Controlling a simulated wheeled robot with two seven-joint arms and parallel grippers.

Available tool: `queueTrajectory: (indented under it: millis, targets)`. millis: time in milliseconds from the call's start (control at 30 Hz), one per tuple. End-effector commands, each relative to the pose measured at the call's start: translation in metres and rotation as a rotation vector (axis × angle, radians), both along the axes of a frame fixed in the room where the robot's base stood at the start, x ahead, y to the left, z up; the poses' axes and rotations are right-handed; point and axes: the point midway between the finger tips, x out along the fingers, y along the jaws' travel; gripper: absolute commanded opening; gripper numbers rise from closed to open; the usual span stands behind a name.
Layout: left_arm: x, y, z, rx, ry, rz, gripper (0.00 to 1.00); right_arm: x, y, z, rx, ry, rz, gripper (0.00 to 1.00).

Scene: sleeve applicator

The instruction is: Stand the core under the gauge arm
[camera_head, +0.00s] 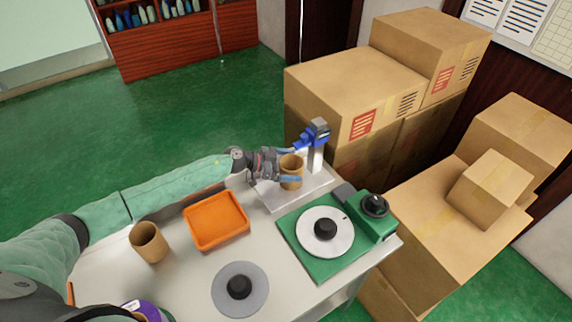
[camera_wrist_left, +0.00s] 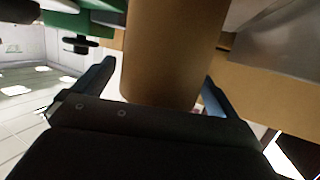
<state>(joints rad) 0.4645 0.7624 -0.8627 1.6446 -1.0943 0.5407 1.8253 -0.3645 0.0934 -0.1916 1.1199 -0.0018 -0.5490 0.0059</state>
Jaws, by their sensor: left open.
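A brown cardboard core (camera_head: 291,172) stands upright on the light plate of the gauge (camera_head: 316,150) at the table's far side. The gauge has a grey post and a blue arm (camera_head: 313,136) that reaches left, close above the core in the head view. My left gripper (camera_head: 288,173) is at the core, with its fingers open on either side of it. In the left wrist view the core (camera_wrist_left: 172,50) fills the space between the two fingers (camera_wrist_left: 158,100), with a gap showing at the left finger. Contact at the right finger is unclear. My right gripper is not in view.
A second brown core (camera_head: 148,242) stands at the table's left, beside an orange tray (camera_head: 216,221). A grey disc with a black knob (camera_head: 239,287) lies in front. A green turntable unit (camera_head: 325,232) is on the right. Cardboard boxes (camera_head: 355,90) stand beyond the table.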

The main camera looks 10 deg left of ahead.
Motion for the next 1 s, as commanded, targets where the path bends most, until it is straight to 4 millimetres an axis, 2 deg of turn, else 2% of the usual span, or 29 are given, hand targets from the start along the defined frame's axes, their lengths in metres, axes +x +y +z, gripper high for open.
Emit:
queueTrajectory:
  millis: [167, 300, 700, 1000]
  targets:
    - [-0.003, 0.009, 0.003, 0.0, -0.001, 0.001, 0.97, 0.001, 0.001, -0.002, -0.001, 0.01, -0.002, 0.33]
    - [-0.01, 0.027, 0.008, 0.003, -0.001, 0.0, 0.97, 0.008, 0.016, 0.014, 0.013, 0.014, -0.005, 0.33]
    - [-0.034, 0.082, 0.026, 0.002, 0.0, 0.001, 0.97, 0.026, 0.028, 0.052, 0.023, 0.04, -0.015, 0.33]
    - [-0.043, 0.104, 0.036, 0.0, -0.001, 0.001, 0.97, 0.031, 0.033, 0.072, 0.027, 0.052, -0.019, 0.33]
